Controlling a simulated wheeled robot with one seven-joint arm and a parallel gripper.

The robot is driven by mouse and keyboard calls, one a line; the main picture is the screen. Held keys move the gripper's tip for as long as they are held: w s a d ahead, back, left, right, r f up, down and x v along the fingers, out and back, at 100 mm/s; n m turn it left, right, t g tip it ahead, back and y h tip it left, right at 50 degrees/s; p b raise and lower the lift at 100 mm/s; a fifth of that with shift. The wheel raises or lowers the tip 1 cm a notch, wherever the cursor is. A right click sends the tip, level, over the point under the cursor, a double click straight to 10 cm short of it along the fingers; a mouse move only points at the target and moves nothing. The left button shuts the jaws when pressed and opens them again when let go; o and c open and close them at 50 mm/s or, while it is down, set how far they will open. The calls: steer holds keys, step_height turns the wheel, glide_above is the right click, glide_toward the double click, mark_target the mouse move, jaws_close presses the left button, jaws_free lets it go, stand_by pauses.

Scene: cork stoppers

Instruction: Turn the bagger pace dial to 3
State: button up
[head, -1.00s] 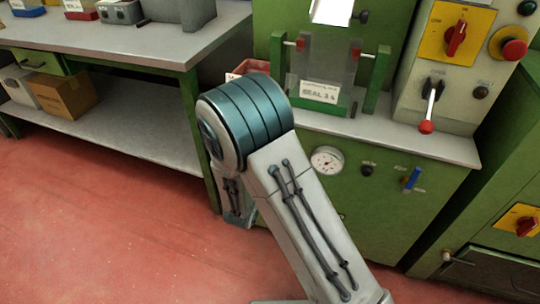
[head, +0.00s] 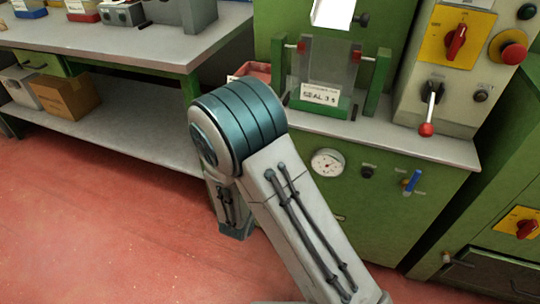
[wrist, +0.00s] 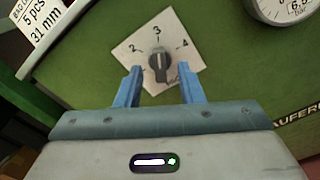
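The bagger pace dial is a black knob (wrist: 159,62) on a tilted white plate (wrist: 177,42) on a green panel, in the wrist view. The numbers 2, 3 and 4 show, with 3 at the top; lower marks are partly hidden by the right finger. The knob's grip bar stands nearly upright, in line with 3, though which end is its pointer is hard to tell. My gripper (wrist: 160,70) is open, its blue fingers apart at either side of the knob's lower part. Contact cannot be made out. In the head view my arm hides the gripper and the dial.
A pressure gauge (wrist: 286,8) is at the upper right of the wrist view and on the green cabinet in the head view (head: 327,162). A black knob (head: 367,172), blue-handled valve (head: 412,180) and red-tipped lever (head: 427,129) are to its right. A workbench (head: 130,45) stands left.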

steer(key=p+v, duration=0.2)
steer(key=v, duration=0.9)
steer(key=shift+s, duration=0.2)
steer(key=s+d+r+m+g+h+p, duration=0.3)
steer(key=d+r+m+g+p, duration=0.55)
steer(key=d+r, duration=0.3)
steer(key=s+d+r+m+g+h+p, duration=0.2)
steer(key=s+d+r+m+g+p, duration=0.2)
steer(key=d+r+m+g+p, duration=0.7)
steer(key=s+a+r+m+t+y+p, duration=0.1)
steer(key=r+y+p, duration=0.4)
steer(key=r, duration=0.7)
steer(key=s+a+r+m+t+y+p, duration=0.1)
steer(key=s+r+m+t+y+p, duration=0.3)
steer(key=r+p, duration=0.4)
step_height(320, 180, up, 4)
steer(key=shift+a+r+m+y, duration=0.2)
steer(key=shift+a+m+y, duration=0.2)
steer(key=shift+m+y, duration=0.6)
